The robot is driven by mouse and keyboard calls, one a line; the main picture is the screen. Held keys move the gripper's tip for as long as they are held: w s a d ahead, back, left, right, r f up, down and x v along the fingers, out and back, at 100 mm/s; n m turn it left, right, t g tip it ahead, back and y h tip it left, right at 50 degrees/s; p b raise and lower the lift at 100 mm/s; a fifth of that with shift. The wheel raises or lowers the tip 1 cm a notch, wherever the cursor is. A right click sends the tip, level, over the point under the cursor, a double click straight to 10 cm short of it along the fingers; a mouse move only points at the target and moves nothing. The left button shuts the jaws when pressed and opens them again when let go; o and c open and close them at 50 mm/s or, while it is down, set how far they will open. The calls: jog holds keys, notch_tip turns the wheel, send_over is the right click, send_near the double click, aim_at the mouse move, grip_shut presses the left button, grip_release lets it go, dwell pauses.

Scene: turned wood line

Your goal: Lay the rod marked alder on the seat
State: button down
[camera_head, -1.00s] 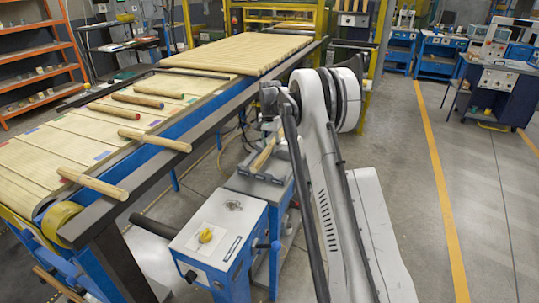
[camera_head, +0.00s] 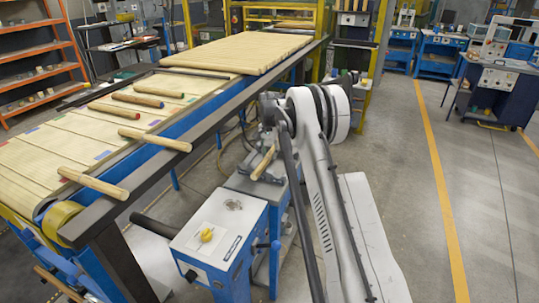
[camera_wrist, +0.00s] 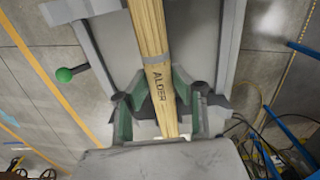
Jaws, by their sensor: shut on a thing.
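The alder rod (camera_wrist: 150,35) is a pale wooden rod with ALDER printed on it and a grey band above the word. My gripper (camera_wrist: 160,104) is shut on it, green-lined fingers on both sides. In the head view, the rod (camera_head: 263,161) is tilted in the picture, over the grey seat (camera_head: 244,185) on the blue stand. In the wrist view, the seat (camera_wrist: 112,62) shows beneath the rod as a light surface between darker side rails. I cannot tell whether the rod touches it. The arm hides part of the seat in the head view.
Several rods with coloured ends, such as a red-ended one (camera_head: 114,111), lie on the slatted conveyor (camera_head: 40,155) at left. The floor (camera_head: 480,220) at right is clear.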

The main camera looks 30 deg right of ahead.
jog(key=shift+f+b, duration=0.3)
jog(key=shift+f, duration=0.1)
jog(key=c, duration=1.5)
grip_release()
jog(key=shift+o, duration=0.2)
